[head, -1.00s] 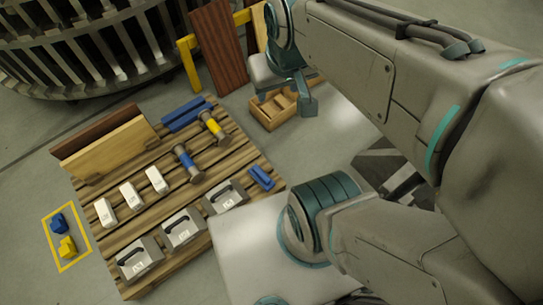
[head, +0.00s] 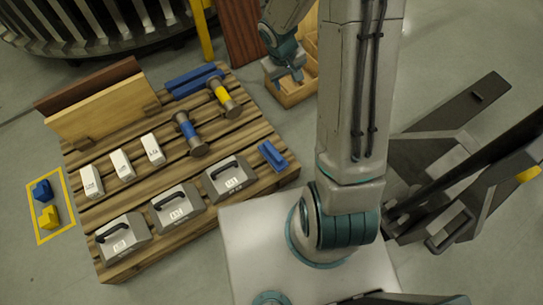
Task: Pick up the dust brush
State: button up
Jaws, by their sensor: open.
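A small blue piece (head: 272,155) lies near the right corner of the wooden pallet. It may be the dust brush, but it is too small to tell for sure. Two long blue pieces (head: 195,82) lie at the pallet's far edge. My gripper (head: 291,75) is open, with teal parts, and hangs over or in front of the small wooden crate (head: 296,93) beyond the pallet. It is apart from the small blue piece, and I see nothing held in it. Part of the crate's inside is hidden by the gripper and arm.
The wooden pallet (head: 226,138) also holds several grey cases with black handles (head: 178,207), white boxes (head: 121,165), two cylinders with blue and yellow bands (head: 188,133) and upright boards (head: 104,111). A yellow floor frame (head: 37,242) lies left. A dark metal structure (head: 470,160) stands right.

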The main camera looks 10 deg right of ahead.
notch_tip(320, 180, down, 19)
jog(key=w+a+n+y+b, duration=0.1)
jog(key=w+b, duration=0.1)
jog(key=b, duration=0.4)
jog(key=g+y+b, duration=0.1)
jog(key=b, duration=0.7)
send_over(273, 151)
jog(key=shift+n, duration=0.4)
jog(key=f, duration=2.3)
jog(key=shift+s+a, duration=0.1)
jog(key=shift+s, duration=0.1)
notch_tip(273, 151, down, 6)
jog(key=shift+w+r+b, duration=0.1)
jog(key=shift+w+b, duration=0.05)
jog(key=shift+b, duration=1)
jog(key=shift+r, duration=0.1)
grip_shut()
